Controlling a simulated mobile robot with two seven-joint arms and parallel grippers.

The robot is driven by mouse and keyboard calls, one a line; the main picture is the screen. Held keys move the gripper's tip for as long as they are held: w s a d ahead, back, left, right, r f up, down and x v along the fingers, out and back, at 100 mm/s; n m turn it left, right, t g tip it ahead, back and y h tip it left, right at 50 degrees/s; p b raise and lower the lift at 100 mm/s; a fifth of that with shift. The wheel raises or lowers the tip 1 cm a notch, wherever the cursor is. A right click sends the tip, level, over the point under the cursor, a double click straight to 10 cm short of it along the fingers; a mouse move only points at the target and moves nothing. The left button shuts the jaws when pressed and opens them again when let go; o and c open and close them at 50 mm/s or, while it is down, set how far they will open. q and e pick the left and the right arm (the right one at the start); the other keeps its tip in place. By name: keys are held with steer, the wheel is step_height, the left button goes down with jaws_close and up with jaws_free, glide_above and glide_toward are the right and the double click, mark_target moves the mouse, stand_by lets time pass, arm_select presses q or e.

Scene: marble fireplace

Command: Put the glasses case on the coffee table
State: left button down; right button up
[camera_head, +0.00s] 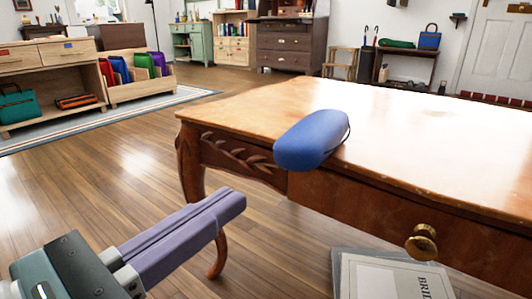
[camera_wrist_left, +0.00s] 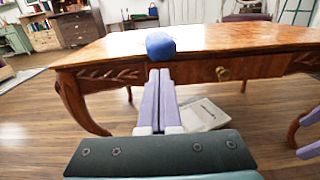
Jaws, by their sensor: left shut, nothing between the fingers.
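The blue glasses case (camera_head: 312,139) lies on the wooden coffee table (camera_head: 400,112), at its near edge, with its rounded near end sticking out past the edge. It also shows in the left wrist view (camera_wrist_left: 160,46). My left gripper (camera_head: 238,201) is shut and empty; its purple fingers are in front of the table, lower left of the case and apart from it. In the left wrist view its fingertips (camera_wrist_left: 158,72) appear just below the case. Two purple fingers of my right gripper (camera_wrist_left: 305,133) show at the right edge there, with a gap between them.
The table has a front drawer with a brass knob (camera_head: 422,243). A grey-white book or box (camera_head: 390,278) lies on the floor below it. Most of the tabletop is bare. Wood floor is open to the left; a low shelf (camera_head: 50,84) stands beyond.

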mark_target(282, 164)
arm_select(q)
steer(key=x, duration=0.7)
steer(key=shift+a, duration=0.1)
